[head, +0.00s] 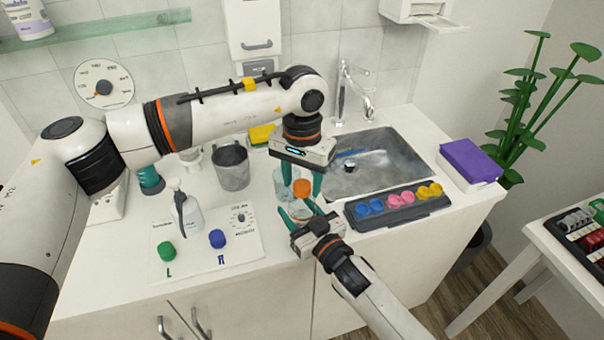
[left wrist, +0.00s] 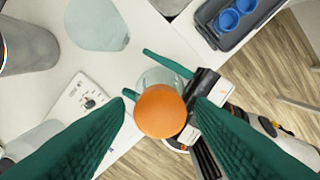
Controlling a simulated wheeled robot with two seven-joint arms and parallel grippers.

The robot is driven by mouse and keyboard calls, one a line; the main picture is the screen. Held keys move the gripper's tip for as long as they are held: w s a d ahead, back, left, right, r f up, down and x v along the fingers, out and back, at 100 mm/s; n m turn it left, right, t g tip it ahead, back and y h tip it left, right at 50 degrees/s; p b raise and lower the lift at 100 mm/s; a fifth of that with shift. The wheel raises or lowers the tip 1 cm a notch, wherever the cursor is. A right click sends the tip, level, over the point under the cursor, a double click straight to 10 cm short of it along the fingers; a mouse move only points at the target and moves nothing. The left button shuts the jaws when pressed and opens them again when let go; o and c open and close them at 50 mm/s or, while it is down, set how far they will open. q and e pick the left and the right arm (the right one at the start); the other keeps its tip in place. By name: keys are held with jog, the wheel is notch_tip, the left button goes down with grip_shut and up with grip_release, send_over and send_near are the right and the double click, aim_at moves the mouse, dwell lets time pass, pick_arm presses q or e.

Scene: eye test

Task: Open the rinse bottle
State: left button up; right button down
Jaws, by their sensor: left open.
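The rinse bottle is a small clear bottle (head: 299,212) with an orange cap (head: 302,188). In the left wrist view the cap (left wrist: 160,111) hides most of the clear body (left wrist: 165,77). My left gripper (head: 302,182) points down over the bottle. Its teal fingers (left wrist: 162,103) are open on either side of the cap, with a gap showing. My right gripper (head: 299,212) reaches in from the front, its teal fingers on both sides of the clear body. They look shut on it, though the contact is partly hidden. The cap is on the bottle.
A clear beaker (head: 280,185) stands just behind left, with a grey mug (head: 231,166) further left. A dark tray of coloured cups (head: 398,208) lies right, before the sink (head: 385,172). A spray bottle (head: 186,212) and a white labelled sheet (head: 205,252) are left.

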pick_arm(q)
jog(key=c, duration=1)
pick_arm(e)
jog(key=shift+f, duration=0.1)
pick_arm(q)
jog(key=n, duration=1.3)
jog(key=shift+n, duration=0.4)
jog(key=n, duration=1.5)
jog(key=shift+r, duration=0.1)
jog(key=n, duration=1.2)
jog(key=shift+n, duration=0.4)
jog(key=n, duration=1.2)
jog(key=shift+n, duration=0.3)
jog(key=shift+r, duration=0.2)
